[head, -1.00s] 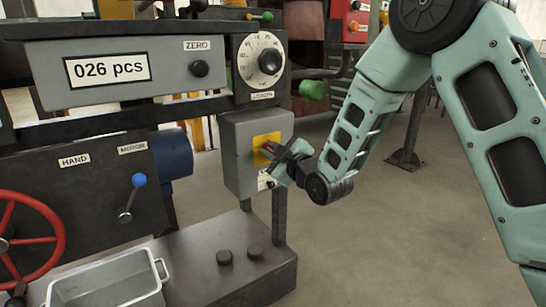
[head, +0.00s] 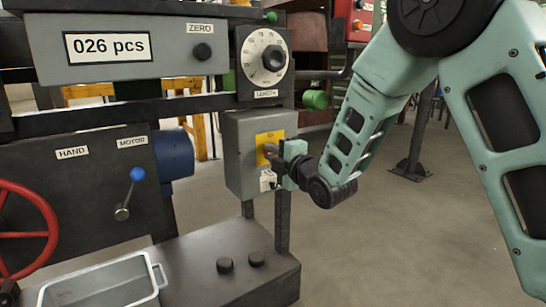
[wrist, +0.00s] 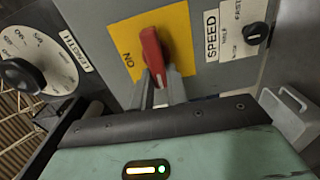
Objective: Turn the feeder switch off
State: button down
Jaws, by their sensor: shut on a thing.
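The feeder switch's red handle (wrist: 151,48) stands on a yellow plate (wrist: 183,28) marked ON at its left in the wrist view. In the head view the yellow plate (head: 263,137) is on the right-hand grey box (head: 243,165). My gripper (wrist: 162,88) is shut on the lower end of the red handle, a finger on each side. In the head view my gripper (head: 274,151) reaches the plate from the right and hides most of the handle.
The speed knob (wrist: 254,32) is close beside the switch, and the length dial (head: 262,55) is above the box. A blue-knobbed lever (head: 130,193), red handwheel (head: 22,232) and metal tray (head: 105,283) are at left. Open floor lies to the right.

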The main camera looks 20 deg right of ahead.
jog(key=shift+f+n, duration=0.15)
jog(key=shift+n, duration=0.15)
dwell(0.4)
jog(key=c, duration=1.4)
grip_release()
jog(key=shift+s, duration=0.15)
jog(key=b+v, duration=0.4)
jog(key=v, duration=0.7)
jog(key=shift+s+d+b, duration=0.15)
jog(key=shift+s+b, duration=0.15)
jog(key=shift+s, duration=0.05)
